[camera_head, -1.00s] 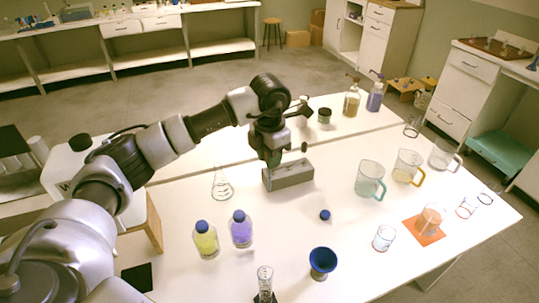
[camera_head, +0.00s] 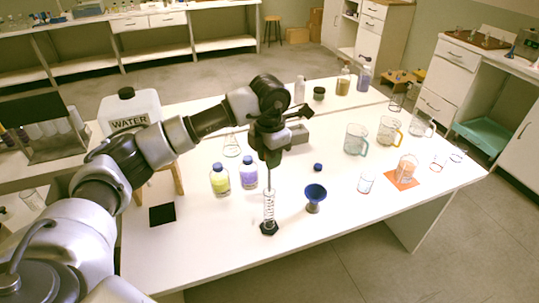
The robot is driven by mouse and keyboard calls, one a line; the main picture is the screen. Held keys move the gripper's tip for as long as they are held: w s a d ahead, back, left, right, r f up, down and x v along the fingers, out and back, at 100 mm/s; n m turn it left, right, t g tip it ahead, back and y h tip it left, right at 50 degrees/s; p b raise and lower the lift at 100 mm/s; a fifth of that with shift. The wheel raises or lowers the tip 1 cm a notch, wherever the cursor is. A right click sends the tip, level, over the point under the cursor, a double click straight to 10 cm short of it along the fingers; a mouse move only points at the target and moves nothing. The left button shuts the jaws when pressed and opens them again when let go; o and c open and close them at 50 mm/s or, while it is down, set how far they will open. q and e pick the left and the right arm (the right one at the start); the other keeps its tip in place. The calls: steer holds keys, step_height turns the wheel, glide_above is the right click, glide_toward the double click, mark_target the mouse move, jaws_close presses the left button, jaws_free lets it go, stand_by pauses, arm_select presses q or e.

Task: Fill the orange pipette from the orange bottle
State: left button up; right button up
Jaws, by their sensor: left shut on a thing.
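My left gripper (camera_head: 271,158) is over the table, shut on a thin, dark-topped stick-like thing that looks like a pipette (camera_head: 269,178). It points down and its lower end appears at the mouth of a clear graduated cylinder (camera_head: 269,212); whether it is inside or in front I cannot tell. Its colour is too small to tell. I see no clearly orange bottle. A yellow-green bottle (camera_head: 220,182) and a purple bottle (camera_head: 249,175), both blue-capped, stand left of the cylinder. An amber pump bottle (camera_head: 343,83) stands at the back. My right gripper is out of view.
A blue funnel (camera_head: 315,194) stands right of the cylinder. A WATER jug (camera_head: 129,108) is at the left.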

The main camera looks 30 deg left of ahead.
arm_select(q)
steer(key=shift+s+d+f+m, duration=0.15)
steer(key=shift+s+m, duration=0.3)
steer(key=shift+m, duration=0.05)
steer(key=s+d+f+m, duration=0.3)
steer(key=s+f+m, duration=0.6)
steer(key=m, duration=0.5)
steer(key=s+d+f+m, duration=0.4)
steer(key=s+f+m, duration=0.6)
steer(key=m, duration=0.5)
steer(key=shift+s+d+f+m, duration=0.25)
steer(key=shift+d+f+m, duration=0.05)
steer(key=shift+f, duration=0.3)
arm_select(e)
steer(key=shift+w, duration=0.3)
